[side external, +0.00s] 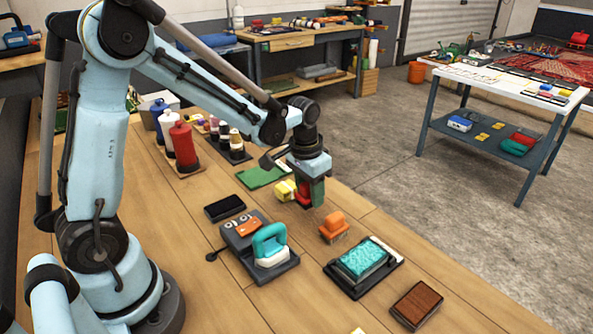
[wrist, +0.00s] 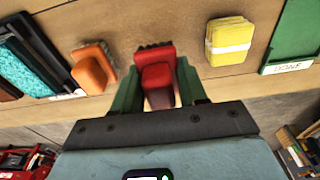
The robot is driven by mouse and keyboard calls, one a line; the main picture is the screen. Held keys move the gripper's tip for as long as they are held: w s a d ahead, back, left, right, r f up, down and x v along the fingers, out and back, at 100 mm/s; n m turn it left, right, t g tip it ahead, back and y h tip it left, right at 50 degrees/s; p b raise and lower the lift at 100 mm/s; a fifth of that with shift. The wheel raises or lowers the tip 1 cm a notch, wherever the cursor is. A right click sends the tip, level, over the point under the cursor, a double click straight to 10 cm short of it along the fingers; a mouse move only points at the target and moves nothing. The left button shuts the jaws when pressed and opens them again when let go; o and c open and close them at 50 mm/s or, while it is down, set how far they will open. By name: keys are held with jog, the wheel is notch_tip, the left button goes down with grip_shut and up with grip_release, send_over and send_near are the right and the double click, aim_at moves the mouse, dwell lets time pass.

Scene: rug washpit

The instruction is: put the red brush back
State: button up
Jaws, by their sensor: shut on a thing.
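My gripper (wrist: 158,88) has its green fingers on both sides of a red brush (wrist: 157,72) and is shut on it. Dark bristles show at the brush's far end in the wrist view. In the side view the red brush (side external: 303,192) is partly hidden between the fingers, low over the wooden bench; I cannot tell whether it touches the wood. An orange brush (side external: 334,226) stands on the bench just in front, and also shows left of the red one in the wrist view (wrist: 93,68).
A yellow pad (wrist: 229,42) lies close to my gripper. A green board marked "DONE" (wrist: 290,38) lies beyond it. A black tray with a teal pad (side external: 362,262), a brown block (side external: 417,303) and a teal-handled tool (side external: 268,245) are nearby. Bottles (side external: 183,148) stand at the back.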

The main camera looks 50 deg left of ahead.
aim_at(309, 203)
jog(key=shift+f, duration=1.7)
jog(key=shift+f, duration=0.1)
jog(key=o, duration=1)
